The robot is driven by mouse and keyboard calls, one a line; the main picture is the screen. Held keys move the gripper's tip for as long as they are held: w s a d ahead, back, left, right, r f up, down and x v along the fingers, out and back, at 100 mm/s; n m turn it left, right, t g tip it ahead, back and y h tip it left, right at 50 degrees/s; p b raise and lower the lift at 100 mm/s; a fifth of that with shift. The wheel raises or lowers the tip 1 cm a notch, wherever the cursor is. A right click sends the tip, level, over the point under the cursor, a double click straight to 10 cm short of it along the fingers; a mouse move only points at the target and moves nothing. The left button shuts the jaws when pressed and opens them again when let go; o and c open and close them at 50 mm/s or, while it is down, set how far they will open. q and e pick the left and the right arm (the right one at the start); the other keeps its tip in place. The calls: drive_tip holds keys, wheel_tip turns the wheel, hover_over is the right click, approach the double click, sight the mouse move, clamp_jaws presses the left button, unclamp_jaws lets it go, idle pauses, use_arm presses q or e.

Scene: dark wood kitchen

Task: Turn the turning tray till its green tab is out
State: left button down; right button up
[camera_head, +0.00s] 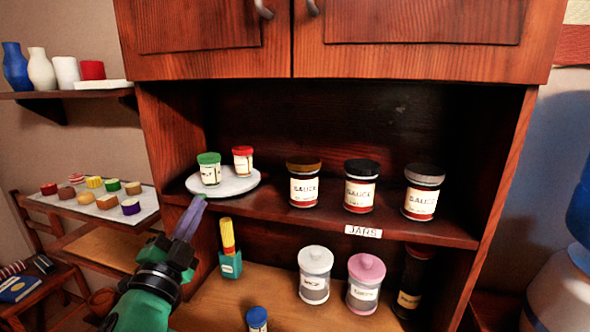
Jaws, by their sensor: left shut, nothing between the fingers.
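The turning tray (236,188) is a round white disc at the left end of the middle shelf. A green-lidded jar (209,172) and a smaller red-lidded jar (243,161) stand upright on it. I see no green tab on the part of its rim that shows. My left gripper (198,202) comes up from the lower left, its purple-grey fingers shut and empty. The fingertips are at the tray's front left edge; I cannot tell whether they touch it. My right gripper is not in view.
Three sauce jars (360,188) stand right of the tray, above a "JARS" label (363,231). Below are a teal holder (230,265), a white-lidded jar (315,275) and a pink-lidded jar (365,283). The cabinet's left side wall (166,140) is close to the tray.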

use_arm(q)
drive_tip(key=s+a+f+n+g+y, duration=0.1)
drive_tip(key=s+a+f+n+g, duration=0.15)
drive_tip(key=f, duration=0.55)
drive_tip(key=s+a+f+n+g+y, duration=0.1)
drive_tip(key=a+f+n+g+y, duration=0.2)
drive_tip(key=f, duration=0.4)
drive_tip(key=s+a+f+n+g, duration=0.1)
drive_tip(key=s+f+n+g, duration=0.2)
drive_tip(key=f, duration=0.5)
drive_tip(key=s+d+f+n+g+h, duration=0.25)
drive_tip(key=s+f+g, duration=0.75)
drive_tip(key=s+f, duration=0.65)
wheel_tip(320, 180, down, 19)
drive_tip(key=s+a+f+g, duration=0.1)
drive_tip(key=s+f, duration=0.7)
drive_tip(key=s, duration=0.1)
drive_tip(key=s+a+f+g+y, duration=0.1)
drive_tip(key=s+a+f, duration=0.1)
drive_tip(key=s+f, duration=0.7)
drive_tip(key=shift+s+a, duration=0.3)
